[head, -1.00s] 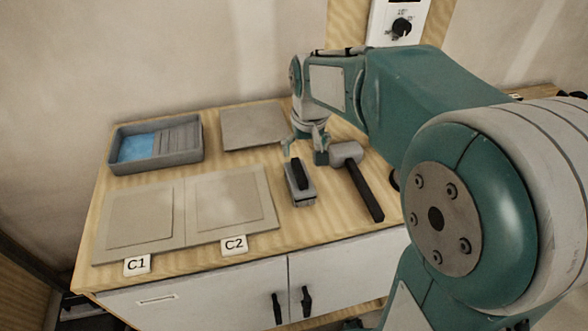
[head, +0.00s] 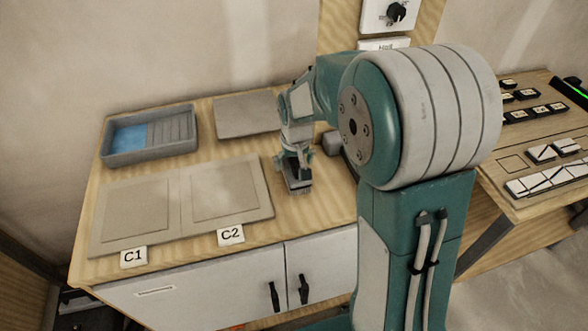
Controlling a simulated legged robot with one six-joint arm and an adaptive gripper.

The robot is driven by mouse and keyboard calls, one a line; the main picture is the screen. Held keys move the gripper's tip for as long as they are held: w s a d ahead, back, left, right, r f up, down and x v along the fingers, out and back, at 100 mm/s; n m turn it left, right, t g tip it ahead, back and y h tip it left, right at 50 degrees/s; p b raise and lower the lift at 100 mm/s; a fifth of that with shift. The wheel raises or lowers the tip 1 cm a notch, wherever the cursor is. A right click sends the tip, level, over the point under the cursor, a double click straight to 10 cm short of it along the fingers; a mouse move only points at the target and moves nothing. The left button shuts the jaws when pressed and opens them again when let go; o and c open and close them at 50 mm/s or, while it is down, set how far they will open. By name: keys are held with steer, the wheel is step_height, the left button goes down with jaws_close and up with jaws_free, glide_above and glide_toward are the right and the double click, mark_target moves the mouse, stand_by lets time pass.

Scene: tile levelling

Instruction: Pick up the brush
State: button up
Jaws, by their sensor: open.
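The brush (head: 298,183), a dark grey block with a black handle, lies on the wooden worktop right of the panel marked C2. My gripper (head: 294,162) is open and points down over the brush. Its fingers are at the brush's handle and hide most of its upper part. I cannot tell whether the fingers touch it.
A mallet (head: 333,141) lies just right of the gripper, mostly hidden by my arm. Panels C1 (head: 137,216) and C2 (head: 222,189) lie to the left. A grey tray (head: 150,157) with blue content and a loose tile (head: 246,114) are behind.

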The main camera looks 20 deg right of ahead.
steer(key=shift+f, duration=0.4)
steer(key=c, duration=1.1)
steer(key=shift+w+r, duration=0.1)
steer(key=shift+r, duration=0.45)
step_height(320, 180, up, 2)
steer(key=shift+r, duration=0.2)
steer(key=s+r, duration=0.4)
steer(key=r, duration=0.1)
steer(key=shift+s+r, duration=0.15)
steer(key=shift+s, duration=0.2)
steer(key=s+r, duration=0.4)
steer(key=s, duration=0.5)
steer(key=shift+s, duration=0.25)
steer(key=shift+s+r, duration=0.1)
